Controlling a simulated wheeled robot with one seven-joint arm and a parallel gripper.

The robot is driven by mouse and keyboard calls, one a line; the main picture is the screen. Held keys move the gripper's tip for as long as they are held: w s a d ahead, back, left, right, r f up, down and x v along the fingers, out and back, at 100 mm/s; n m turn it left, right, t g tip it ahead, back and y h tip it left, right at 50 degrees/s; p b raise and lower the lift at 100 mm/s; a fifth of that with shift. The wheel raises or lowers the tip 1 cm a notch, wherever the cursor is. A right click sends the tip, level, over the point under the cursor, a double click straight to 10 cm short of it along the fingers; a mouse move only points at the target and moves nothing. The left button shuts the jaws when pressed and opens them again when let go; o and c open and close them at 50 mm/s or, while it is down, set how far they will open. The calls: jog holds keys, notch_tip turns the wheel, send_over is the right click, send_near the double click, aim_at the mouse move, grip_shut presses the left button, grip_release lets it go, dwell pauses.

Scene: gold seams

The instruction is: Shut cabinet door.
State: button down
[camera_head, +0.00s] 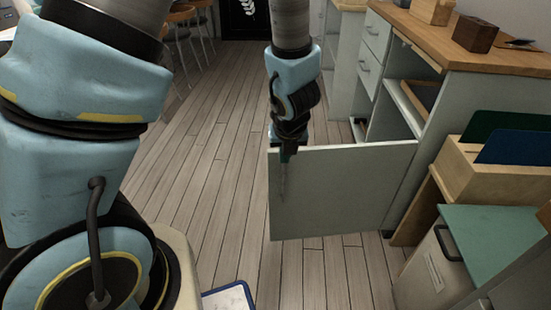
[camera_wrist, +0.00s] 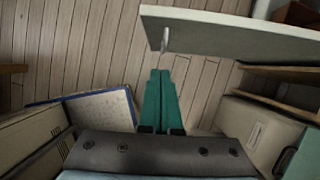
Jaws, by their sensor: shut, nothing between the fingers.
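The pale grey-green cabinet door (camera_head: 345,190) stands wide open in the head view, sticking out from the cabinet (camera_head: 480,90) across the floor. Its hinge side is at the right and its free edge at the left. A slim metal handle (camera_head: 283,185) sits near the free edge. My gripper (camera_head: 287,156) is shut and empty by the door's free end, close to the handle. In the wrist view the green fingers (camera_wrist: 160,72) point at the handle (camera_wrist: 165,40) on the door (camera_wrist: 230,32), with a small apparent gap; contact cannot be told.
Drawers (camera_head: 371,50) and an open cabinet interior lie behind the door. A wooden rack (camera_head: 475,175) with blue and green boards and a lidded bin (camera_head: 432,275) stand at the right. A blue-edged board (camera_head: 228,297) lies low in front. Plank floor left of the door is clear.

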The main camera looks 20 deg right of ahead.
jog(key=w+d+f+b, duration=0.2)
jog(key=w+f, duration=0.4)
jog(key=f, duration=0.1)
jog(key=shift+w+f, duration=0.35)
jog(key=shift+w, duration=0.05)
